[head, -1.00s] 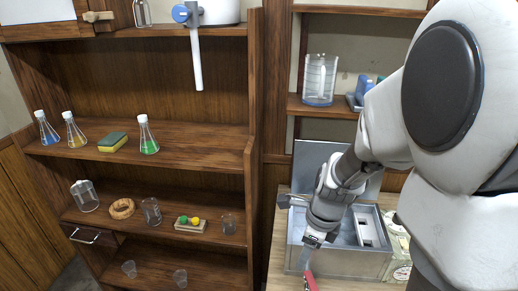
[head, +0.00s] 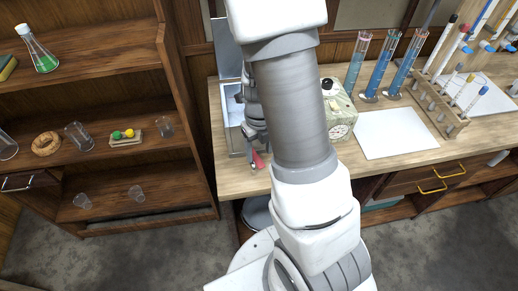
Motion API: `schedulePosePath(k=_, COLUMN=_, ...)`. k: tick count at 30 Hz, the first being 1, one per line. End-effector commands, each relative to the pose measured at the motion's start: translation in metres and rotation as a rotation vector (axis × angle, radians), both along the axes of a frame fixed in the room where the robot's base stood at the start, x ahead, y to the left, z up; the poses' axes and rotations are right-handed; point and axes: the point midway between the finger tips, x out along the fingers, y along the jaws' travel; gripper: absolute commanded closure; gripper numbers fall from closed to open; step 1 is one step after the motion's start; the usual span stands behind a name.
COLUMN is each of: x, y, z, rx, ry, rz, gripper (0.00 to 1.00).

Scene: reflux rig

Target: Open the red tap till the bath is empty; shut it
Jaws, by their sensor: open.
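The bath, a grey metal box (head: 236,142), stands at the left end of the wooden bench with its lid raised behind it. Most of its inside is hidden by my arm. The red tap (head: 258,160) shows as a small red lever low at the bath's front, near the bench edge. My gripper (head: 255,140) is open just above the red tap, partly hidden behind my forearm. I cannot tell whether it touches the tap. The water level is not visible.
A cream dial box (head: 340,112) stands right of the bath. Tall blue-filled cylinders (head: 382,65), a white sheet (head: 395,133) and a tube rack (head: 440,108) are farther right. A rounded grey vessel (head: 257,212) sits below the bench edge. Shelves with glassware stand left.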

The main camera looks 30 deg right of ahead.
Motion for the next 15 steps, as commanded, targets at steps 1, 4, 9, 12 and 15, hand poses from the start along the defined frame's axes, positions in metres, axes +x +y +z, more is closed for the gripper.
schedulePosePath(k=1, x=0.0, y=0.0, z=-0.013, rx=0.0, ry=0.0, rz=0.001, gripper=0.38)
schedulePosePath(k=4, x=0.0, y=0.0, z=-0.024, rx=0.001, ry=0.0, rz=0.001, gripper=0.38)
schedulePosePath(k=9, x=0.0, y=0.0, z=-0.042, rx=0.0, ry=-0.001, rz=0.001, gripper=0.38)
schedulePosePath(k=12, x=0.0, y=0.0, z=-0.053, rx=0.0, ry=-0.001, rz=0.001, gripper=0.38)
schedulePosePath(k=15, x=0.0, y=0.0, z=-0.064, rx=0.001, ry=-0.002, rz=0.001, gripper=0.38)
